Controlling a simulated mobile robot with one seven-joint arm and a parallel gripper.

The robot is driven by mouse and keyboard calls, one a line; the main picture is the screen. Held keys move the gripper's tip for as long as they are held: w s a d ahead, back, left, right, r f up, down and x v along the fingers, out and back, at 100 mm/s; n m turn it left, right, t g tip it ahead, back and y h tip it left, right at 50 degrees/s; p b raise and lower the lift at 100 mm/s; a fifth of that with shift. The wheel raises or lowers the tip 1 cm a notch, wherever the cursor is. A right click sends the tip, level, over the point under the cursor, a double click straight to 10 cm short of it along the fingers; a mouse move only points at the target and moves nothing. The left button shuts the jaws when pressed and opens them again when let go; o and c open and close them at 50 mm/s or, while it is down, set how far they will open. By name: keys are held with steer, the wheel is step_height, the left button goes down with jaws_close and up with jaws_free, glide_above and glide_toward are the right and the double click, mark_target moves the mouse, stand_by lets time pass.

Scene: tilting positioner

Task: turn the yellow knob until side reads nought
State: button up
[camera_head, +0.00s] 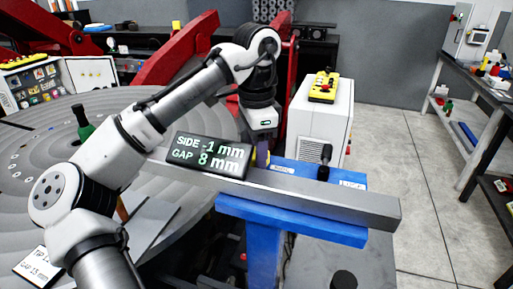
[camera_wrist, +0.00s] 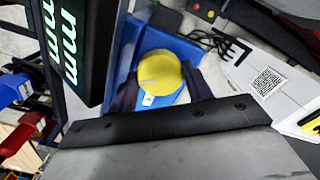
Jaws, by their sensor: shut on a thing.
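The yellow knob (camera_wrist: 160,78) shows in the wrist view as a round disc with a pale mark on its face, set at the blue fixture (camera_wrist: 186,50). My gripper (camera_wrist: 158,92) has its dark fingers on both sides of the knob and is shut on it. In the head view my gripper (camera_head: 262,140) reaches down behind the display, and the knob is mostly hidden there. The black display (camera_head: 208,156) reads SIDE -1 mm and GAP 8 mm. It also shows edge-on at the left of the wrist view (camera_wrist: 84,50).
A long grey bar (camera_head: 330,205) lies across the blue stand (camera_head: 262,220). A black handle (camera_head: 325,160) stands on the blue fixture. A white cabinet with a yellow button box (camera_head: 323,87) is behind. A large round grey table (camera_head: 40,125) fills the left.

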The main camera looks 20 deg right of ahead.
steer(key=shift+m, duration=0.3)
steer(key=o, duration=1)
steer(key=shift+c, duration=0.2)
steer(key=shift+r, duration=0.1)
step_height(320, 180, up, 14)
steer(key=shift+f, duration=0.2)
steer(key=shift+w, duration=0.1)
